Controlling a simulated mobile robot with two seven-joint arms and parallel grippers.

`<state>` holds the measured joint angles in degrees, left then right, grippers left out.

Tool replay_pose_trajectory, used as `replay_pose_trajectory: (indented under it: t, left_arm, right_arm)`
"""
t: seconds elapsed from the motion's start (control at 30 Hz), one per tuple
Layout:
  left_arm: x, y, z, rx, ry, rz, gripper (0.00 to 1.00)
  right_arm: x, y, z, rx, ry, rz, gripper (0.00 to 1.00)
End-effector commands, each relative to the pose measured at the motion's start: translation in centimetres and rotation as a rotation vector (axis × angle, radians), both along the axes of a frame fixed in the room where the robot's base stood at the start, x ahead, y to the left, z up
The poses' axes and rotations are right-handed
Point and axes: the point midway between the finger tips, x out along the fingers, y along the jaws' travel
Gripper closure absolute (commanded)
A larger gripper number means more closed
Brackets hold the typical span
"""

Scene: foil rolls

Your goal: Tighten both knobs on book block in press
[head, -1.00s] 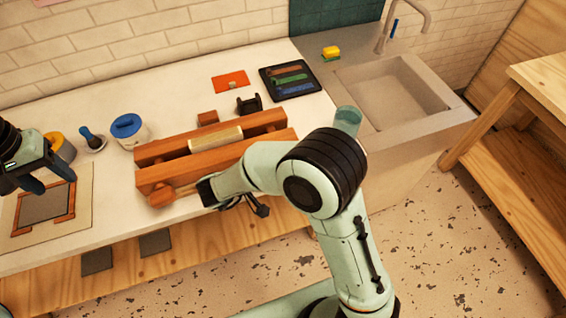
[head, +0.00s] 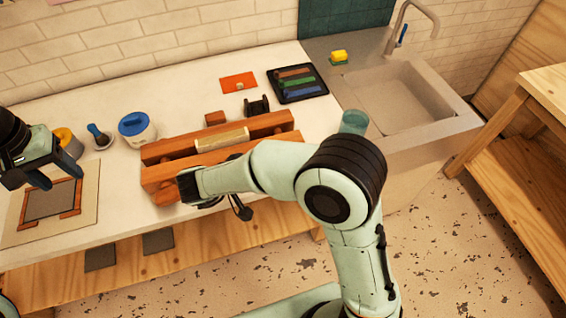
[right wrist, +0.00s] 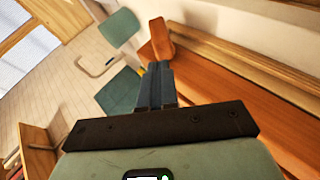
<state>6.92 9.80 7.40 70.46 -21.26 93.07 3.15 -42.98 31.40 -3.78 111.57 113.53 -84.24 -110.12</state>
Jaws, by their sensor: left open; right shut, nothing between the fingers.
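The wooden press (head: 160,176) lies on the counter, with the pale book block (head: 222,139) between its two orange-brown beams. One wooden knob (head: 165,195) shows at the left end of the front beam; a rounded wooden piece, apparently this knob (right wrist: 157,38), is just beyond my fingertips in the right wrist view. My right gripper (head: 182,189) is shut and empty, close to the right of this knob; contact cannot be told. The other knob is not visible; my right arm covers the front beam's right part. My left gripper (head: 54,177) is open and empty above the counter's left side.
Below my left gripper is a board with a wooden-cornered frame (head: 52,200). A blue-lidded jar (head: 136,128), a brush in a dish (head: 100,138) and a yellow-topped tin (head: 67,141) stand left of the press. A black tool tray (head: 298,82) and sink (head: 390,98) are at right.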

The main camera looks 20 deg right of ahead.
Motion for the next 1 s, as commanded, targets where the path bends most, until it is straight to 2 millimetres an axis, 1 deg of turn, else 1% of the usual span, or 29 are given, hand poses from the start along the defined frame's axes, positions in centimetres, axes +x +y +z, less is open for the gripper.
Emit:
replay_pose_trajectory:
  t: [0.03,0.07,0.1,0.17,0.2,0.3,0.4,0.5,0.6,0.73,0.87,1.0]
  left_arm:
    - [0.0,0.0,0.0,0.0,0.0,0.0,0.43]
    - [0.0,0.0,0.0,0.0,0.0,0.0,0.43]
    - [0.0,0.0,0.0,0.0,0.0,0.0,0.43]
    - [0.0,0.0,0.0,0.0,0.0,0.0,0.43]
    - [0.0,0.0,0.0,0.0,0.0,0.0,0.43]
    - [0.0,0.0,0.0,0.0,0.0,0.0,0.43]
    - [0.0,0.0,0.0,0.0,0.0,0.0,0.43]
    - [0.0,0.0,0.0,0.0,0.0,0.0,0.43]
    - [0.0,0.0,0.0,0.0,0.0,0.0,0.43]
    - [0.0,0.0,0.0,0.0,0.0,0.0,0.43]
    - [0.0,0.0,0.0,0.0,0.0,0.0,0.43]
    - [0.0,0.0,0.0,0.0,0.0,0.0,0.43]
  right_arm:
    - [1.6,-1.4,0.7,0.078,-0.057,-0.051,1.0]
    - [2.9,-2.0,1.0,0.138,-0.11,-0.077,1.0]
    - [4.7,-2.5,1.3,0.214,-0.187,-0.101,1.0]
    - [7.5,-3.2,1.8,0.335,-0.312,-0.133,1.0]
    - [9.3,-3.7,2.3,0.415,-0.397,-0.15,1.0]
    - [13.6,-4.0,3.4,0.61,-0.582,-0.166,1.0]
    - [17.1,-4.2,4.8,0.807,-0.728,-0.17,1.0]
    - [20.0,-4.4,6.3,1.006,-0.829,-0.172,1.0]
    - [22.0,-4.6,7.7,1.202,-0.882,-0.176,1.0]
    - [23.4,-5.1,9.2,1.44,-0.878,-0.199,1.0]
    - [23.6,-5.8,10.1,1.646,-0.797,-0.255,1.0]
    - [22.3,-7.1,10.1,1.808,-0.64,-0.376,1.0]
